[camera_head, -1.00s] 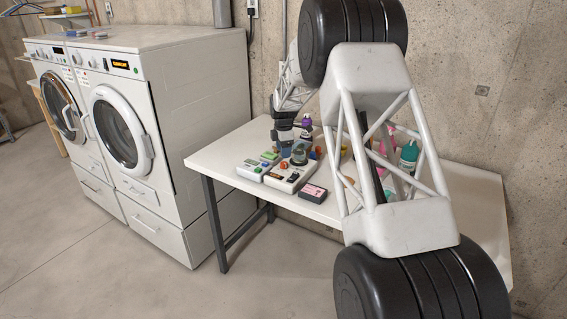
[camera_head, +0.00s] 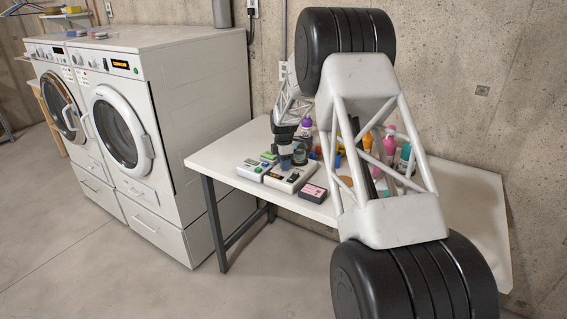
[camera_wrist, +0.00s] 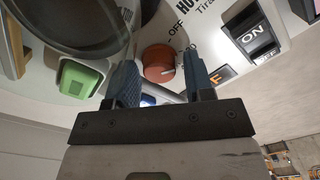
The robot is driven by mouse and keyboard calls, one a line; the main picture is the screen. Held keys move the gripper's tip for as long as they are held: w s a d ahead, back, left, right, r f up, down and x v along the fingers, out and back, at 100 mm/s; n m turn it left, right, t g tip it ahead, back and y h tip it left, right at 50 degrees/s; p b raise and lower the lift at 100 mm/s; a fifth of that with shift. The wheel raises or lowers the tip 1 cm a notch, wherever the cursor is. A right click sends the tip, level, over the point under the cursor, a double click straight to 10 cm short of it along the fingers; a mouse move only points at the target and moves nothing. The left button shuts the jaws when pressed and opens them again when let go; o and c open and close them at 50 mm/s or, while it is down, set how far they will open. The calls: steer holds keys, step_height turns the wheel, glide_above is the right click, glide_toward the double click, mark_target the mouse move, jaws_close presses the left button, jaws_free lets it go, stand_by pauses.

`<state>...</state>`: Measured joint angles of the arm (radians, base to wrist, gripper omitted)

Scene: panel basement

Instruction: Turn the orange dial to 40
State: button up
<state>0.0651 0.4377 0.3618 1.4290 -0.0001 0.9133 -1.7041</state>
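The orange dial (camera_wrist: 158,62) shows in the wrist view, set in a white control panel (camera_wrist: 195,22) beside printed marks, of which "OFF" and what looks like "40" can be read. My gripper (camera_wrist: 163,78) is open, with one blue-grey finger on each side of the dial. I cannot tell whether the fingers touch it. In the head view my gripper (camera_head: 286,160) is low over the panel box (camera_head: 291,180) on the white table, and it hides the dial there.
A black ON rocker switch (camera_wrist: 251,33) and a green button (camera_wrist: 80,79) flank the dial. A second box (camera_head: 252,171) and a small dark box with a pink top (camera_head: 313,193) lie close by. Several bottles (camera_head: 390,142) stand behind. The table's front left (camera_head: 215,163) is clear.

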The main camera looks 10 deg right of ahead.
steer(key=c, duration=0.7)
steer(key=shift+o, duration=0.2)
steer(key=shift+m, duration=2.3)
steer(key=shift+w, duration=0.1)
steer(key=o, duration=0.9)
